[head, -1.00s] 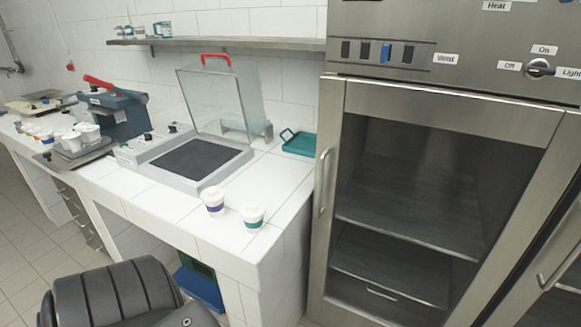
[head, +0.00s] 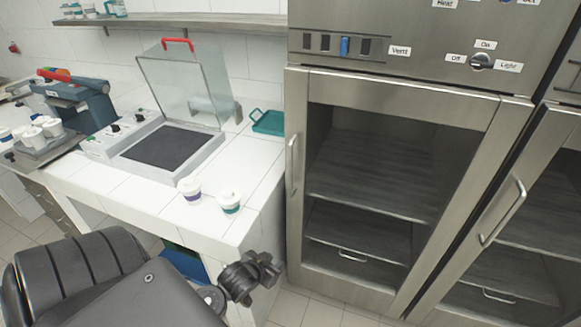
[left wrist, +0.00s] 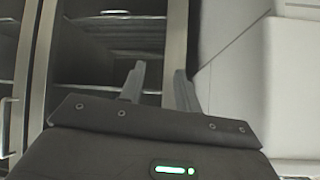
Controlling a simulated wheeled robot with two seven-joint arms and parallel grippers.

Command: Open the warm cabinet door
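The steel cabinet with the "Vent" and "Heat" labels has a glass door (head: 370,190) that looks shut in its frame. Its vertical bar handle (head: 292,165) is on the door's left side. My left gripper (head: 268,270) is at the lower middle of the head view, in front of the counter end, below and left of the handle and apart from it. In the left wrist view my left gripper (left wrist: 158,82) has its two fingers spread with nothing between them. Dark shelves behind glass (left wrist: 105,45) show beyond the fingers. My right gripper is not in view.
A second glass-door cabinet with a slanted handle (head: 502,212) stands at the right. The white tiled counter (head: 160,205) is at the left. Two lidded cups, one purple-banded (head: 190,190) and one teal-banded (head: 229,202), stand near its front corner. Floor shows below.

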